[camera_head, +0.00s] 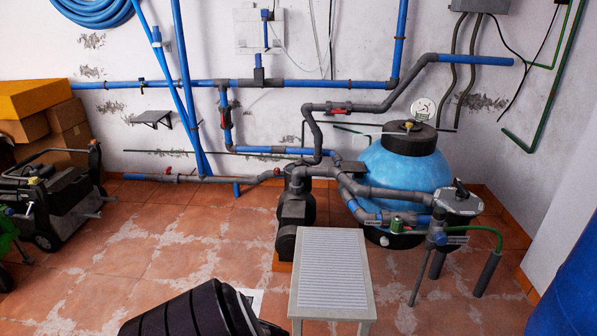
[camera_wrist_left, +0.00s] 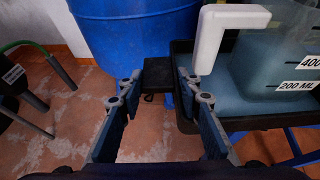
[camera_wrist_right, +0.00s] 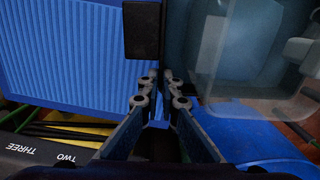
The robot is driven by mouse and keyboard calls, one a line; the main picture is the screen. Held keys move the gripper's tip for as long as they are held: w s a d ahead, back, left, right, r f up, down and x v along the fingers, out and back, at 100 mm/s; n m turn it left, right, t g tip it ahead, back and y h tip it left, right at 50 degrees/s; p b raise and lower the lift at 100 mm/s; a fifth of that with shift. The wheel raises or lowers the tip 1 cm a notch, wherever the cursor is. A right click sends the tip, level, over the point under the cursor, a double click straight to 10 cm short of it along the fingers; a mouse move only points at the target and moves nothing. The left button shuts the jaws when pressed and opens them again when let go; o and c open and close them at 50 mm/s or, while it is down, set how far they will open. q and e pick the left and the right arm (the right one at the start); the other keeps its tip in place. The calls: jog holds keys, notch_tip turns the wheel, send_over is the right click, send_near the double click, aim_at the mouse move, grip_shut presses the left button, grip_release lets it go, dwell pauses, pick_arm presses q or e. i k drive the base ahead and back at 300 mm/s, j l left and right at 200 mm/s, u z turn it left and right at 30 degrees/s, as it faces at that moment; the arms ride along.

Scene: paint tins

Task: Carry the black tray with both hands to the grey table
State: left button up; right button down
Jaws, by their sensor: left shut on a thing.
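The black tray (camera_wrist_left: 183,112) is at the right of the left wrist view. A clear measuring jug (camera_wrist_left: 275,60) with blue liquid and a white handle stands in it. My left gripper (camera_wrist_left: 158,82) has its fingers on either side of the tray's black handle block and is shut on it. In the right wrist view my right gripper (camera_wrist_right: 161,78) has its fingertips almost together, with nothing visible between them. A black block (camera_wrist_right: 142,30), seemingly the tray's other handle, lies just beyond them. The grey table (camera_head: 332,275), ribbed on top and bare, stands at the bottom middle of the head view.
A blue barrel (camera_wrist_left: 125,35) stands behind the left gripper. A blue ribbed surface (camera_wrist_right: 60,50) lies beside the right gripper. A blue tank (camera_head: 400,165) with grey pipes and a pump stands behind the grey table. Black wheeled equipment (camera_head: 55,205) is at the left; tiled floor lies between.

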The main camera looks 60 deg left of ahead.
aim_at(331, 256)
jog(key=j+u, duration=0.25)
jog(key=j, duration=0.15)
jog(key=i+j+u, duration=0.1)
jog(key=j+u, duration=0.15)
jog(key=i+j+u, duration=0.2)
jog(key=j, duration=0.25)
jog(key=j+u, duration=0.25)
jog(key=i+j+u, duration=0.25)
jog(key=j, duration=0.15)
